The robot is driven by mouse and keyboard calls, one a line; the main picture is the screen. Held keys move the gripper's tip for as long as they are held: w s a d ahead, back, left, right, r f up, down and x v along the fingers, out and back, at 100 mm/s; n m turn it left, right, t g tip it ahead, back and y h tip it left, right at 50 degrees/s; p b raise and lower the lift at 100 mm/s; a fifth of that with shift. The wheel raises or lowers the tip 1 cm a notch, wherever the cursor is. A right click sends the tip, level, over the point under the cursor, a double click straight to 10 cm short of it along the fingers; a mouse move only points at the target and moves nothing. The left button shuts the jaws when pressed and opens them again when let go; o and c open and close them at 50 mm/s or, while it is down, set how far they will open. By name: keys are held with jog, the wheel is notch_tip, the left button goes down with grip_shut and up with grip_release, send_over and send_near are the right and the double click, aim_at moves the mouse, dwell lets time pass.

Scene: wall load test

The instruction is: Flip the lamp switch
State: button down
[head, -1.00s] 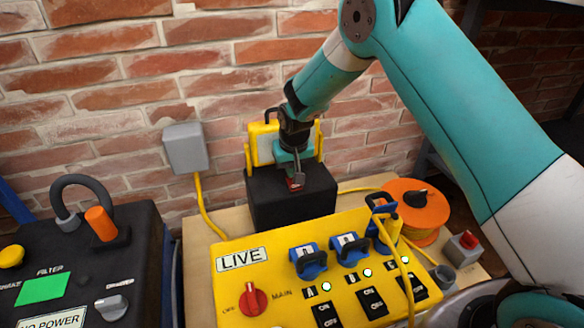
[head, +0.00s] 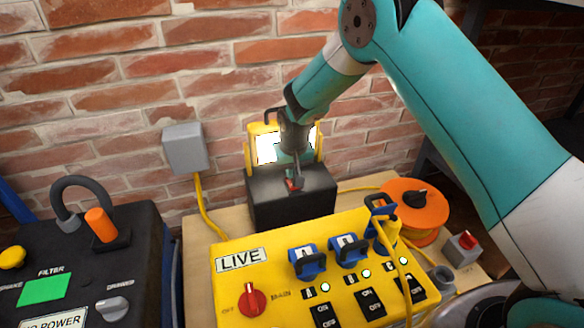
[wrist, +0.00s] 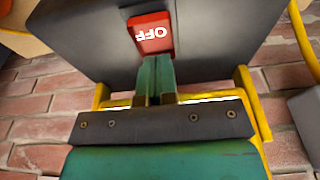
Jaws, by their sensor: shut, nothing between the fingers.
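The lamp (head: 267,148) has a yellow frame and stands on a black box (head: 262,205) against the brick wall. Its panel glows bright white. A red rocker switch (wrist: 151,33) marked OFF sits on the black box; its lettering is upside down in the wrist view. The switch shows as a small red patch in the head view (head: 297,183). My gripper (wrist: 155,58) is shut and empty, with its fingertips at the edge of the switch. I cannot tell whether they touch it. My gripper hides part of the lamp in the head view.
A yellow panel (head: 228,283) labelled LIVE, with blue plugs and a red MAIN knob (head: 252,299), stands in front of the box. An orange cable reel (head: 428,206) is at right. A grey wall box (head: 185,149) and a black console (head: 140,262) are at left.

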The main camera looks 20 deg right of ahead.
jog(key=shift+s+r+p, duration=0.3)
jog(key=shift+s+p, duration=0.1)
jog(key=shift+s, duration=0.15)
jog(key=shift+r, duration=0.1)
notch_tip(320, 180, up, 14)
jog(key=w+p, duration=0.2)
jog(key=p, duration=0.6)
jog(key=shift+w+f+p, duration=0.25)
jog(key=shift+w+p, duration=0.1)
